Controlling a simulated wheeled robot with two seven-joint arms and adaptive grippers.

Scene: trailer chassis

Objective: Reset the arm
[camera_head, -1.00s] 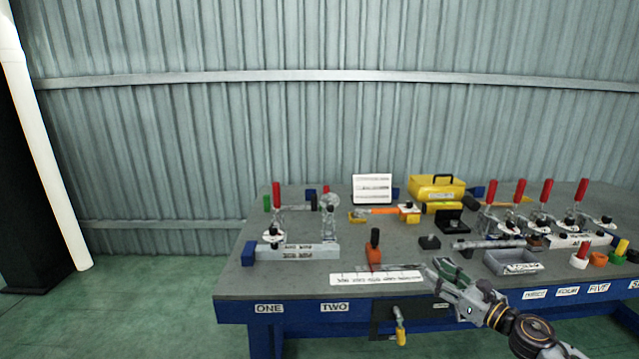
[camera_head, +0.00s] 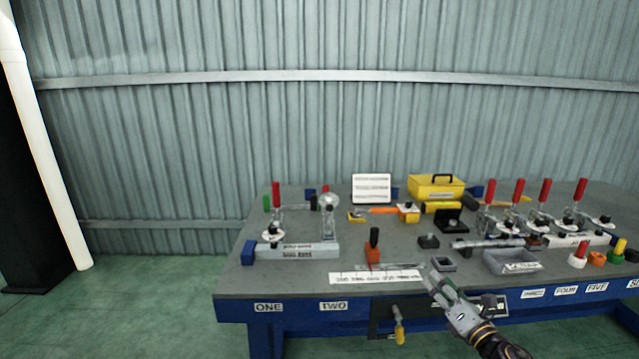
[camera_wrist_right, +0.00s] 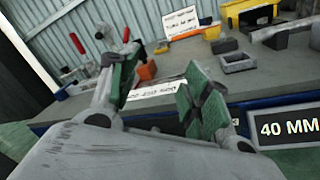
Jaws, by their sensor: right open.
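My right gripper (camera_head: 437,281) is at the front edge of the workbench (camera_head: 300,280), just right of the white label strip (camera_head: 375,277). In the right wrist view its two green-padded fingers (camera_wrist_right: 158,92) stand apart with nothing between them. Its arm comes in from the bottom right of the head view. My left gripper is not in view.
Near the gripper are a small grey square block (camera_head: 442,264), a grey tray (camera_head: 512,262) and an orange block with a black handle (camera_head: 373,250). Red-handled clamps (camera_head: 517,192) and a yellow toolbox (camera_head: 435,187) stand farther back. Green floor lies open at left.

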